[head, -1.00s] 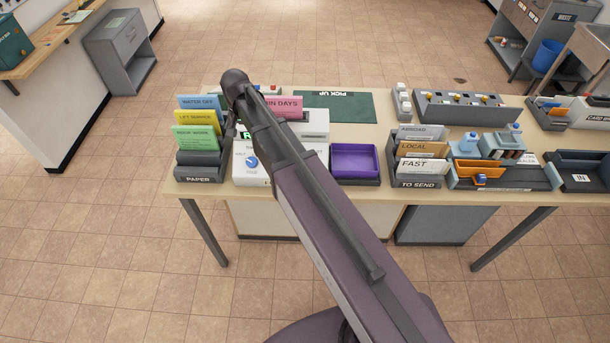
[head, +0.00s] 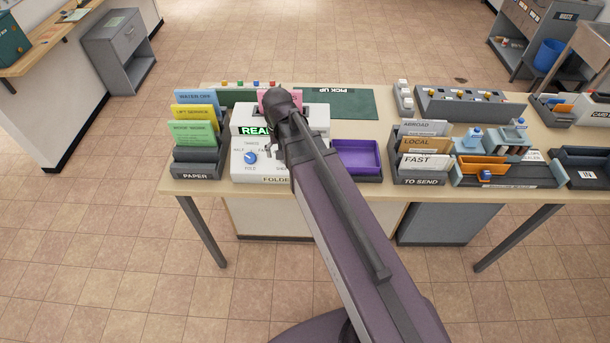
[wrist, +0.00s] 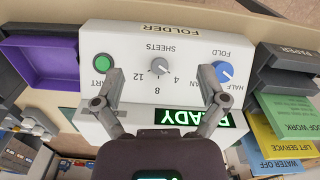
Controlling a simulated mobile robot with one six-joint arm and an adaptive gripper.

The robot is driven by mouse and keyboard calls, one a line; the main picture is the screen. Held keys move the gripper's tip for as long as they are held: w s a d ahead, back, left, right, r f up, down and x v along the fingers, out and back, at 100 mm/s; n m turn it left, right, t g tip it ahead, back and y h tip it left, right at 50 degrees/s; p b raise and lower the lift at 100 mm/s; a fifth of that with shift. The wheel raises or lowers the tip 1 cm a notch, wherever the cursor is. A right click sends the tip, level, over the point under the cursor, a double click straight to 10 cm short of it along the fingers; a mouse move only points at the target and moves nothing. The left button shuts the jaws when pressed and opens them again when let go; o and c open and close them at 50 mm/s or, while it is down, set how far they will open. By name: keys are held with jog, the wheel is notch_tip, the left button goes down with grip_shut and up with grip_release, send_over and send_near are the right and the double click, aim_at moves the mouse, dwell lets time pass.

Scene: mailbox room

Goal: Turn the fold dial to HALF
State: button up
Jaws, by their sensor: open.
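The white folder machine (head: 262,172) stands on the table, partly behind my arm in the head view. Its blue fold dial (head: 250,157) is at the front left; in the wrist view the dial (wrist: 224,71) is at upper right, with a HALF label beside it. I cannot clearly read where its pointer stands. My gripper (wrist: 160,78) is open and empty, its fingers spread over the panel around the grey sheets knob (wrist: 159,67). The right finger, as pictured, is close beside the blue dial; contact cannot be told. The head view hides the fingers behind my arm.
A green start button (wrist: 101,63) and a lit READY display (wrist: 194,118) are on the folder. A paper rack (head: 192,165) stands to its left, a purple tray (head: 356,157) to its right. A TO SEND rack (head: 418,180) is farther right.

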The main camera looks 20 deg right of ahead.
jog(key=s+d+f+n+b, duration=0.1)
jog(key=s+d+f+b, duration=0.1)
jog(key=s+d, duration=0.2)
jog(key=s, duration=0.3)
jog(key=shift+s+d+f+n, duration=0.25)
jog(key=shift+s+d+n, duration=0.05)
jog(key=shift+d+n, duration=0.1)
dwell(2.1)
